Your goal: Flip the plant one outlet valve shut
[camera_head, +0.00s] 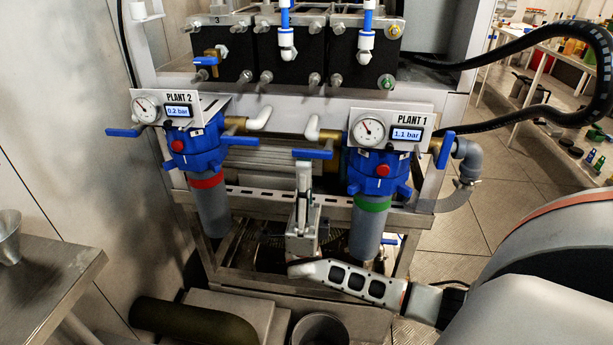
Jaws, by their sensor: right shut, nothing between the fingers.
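The plant one unit has a blue filter housing (376,172) with a red button and a green band, under a PLANT 1 panel (391,130) reading 1.1 bar. A blue lever (315,153) lies roughly level at its left. Another blue lever (445,150) stands steeply at its right, by a grey elbow pipe. I see no label telling which is the outlet. My right gripper (303,168) points up, shut and empty, with its tips just below the left lever; I cannot tell whether they touch. My left gripper is out of view.
The plant two unit (195,148) stands to the left, reading 0.2 bar, with its own blue levers. A metal frame rail (270,192) runs behind my gripper. A black hose (530,112) loops at the right. A metal table (45,285) is at lower left.

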